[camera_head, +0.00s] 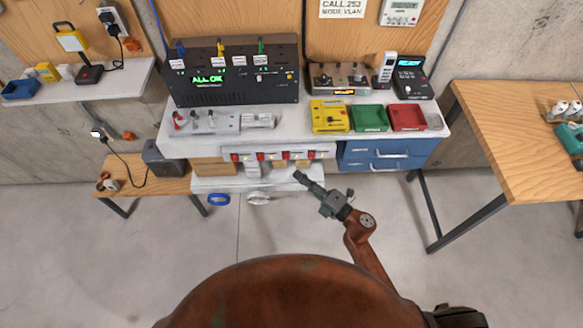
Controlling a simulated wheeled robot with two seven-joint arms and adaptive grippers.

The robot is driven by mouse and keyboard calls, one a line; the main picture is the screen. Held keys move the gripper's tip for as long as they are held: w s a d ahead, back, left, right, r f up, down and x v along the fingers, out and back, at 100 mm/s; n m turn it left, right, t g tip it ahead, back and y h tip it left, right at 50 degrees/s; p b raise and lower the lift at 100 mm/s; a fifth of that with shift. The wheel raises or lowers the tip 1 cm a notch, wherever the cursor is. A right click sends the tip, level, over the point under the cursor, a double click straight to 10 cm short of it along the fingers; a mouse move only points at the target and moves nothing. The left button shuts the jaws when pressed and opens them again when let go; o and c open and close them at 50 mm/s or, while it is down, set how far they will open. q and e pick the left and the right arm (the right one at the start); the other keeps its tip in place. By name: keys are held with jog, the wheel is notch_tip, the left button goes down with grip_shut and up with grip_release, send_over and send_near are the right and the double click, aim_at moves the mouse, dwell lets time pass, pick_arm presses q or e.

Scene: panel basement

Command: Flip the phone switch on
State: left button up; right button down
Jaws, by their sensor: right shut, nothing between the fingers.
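A white strip with a row of several switches (277,154) runs along the front edge of the bench, with red parts and small lights on it. The labels are too small to read, so I cannot tell which one is the phone switch. A dark phone-like unit (410,77) with a lit blue screen stands at the bench's back right, beside a white handset (386,68). My right gripper (302,178) is shut and empty, just below and in front of the strip's right half, apart from it as far as I can see. My left gripper is not in view.
A black panel with green "ALL OK" text (236,88) stands on the bench (290,115). Blue drawers (386,153) hang below.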

jog(key=shift+r+v, duration=0.2)
jog(key=shift+v, duration=0.9)
jog(key=shift+r+v, duration=0.2)
jog(key=shift+v, duration=0.95)
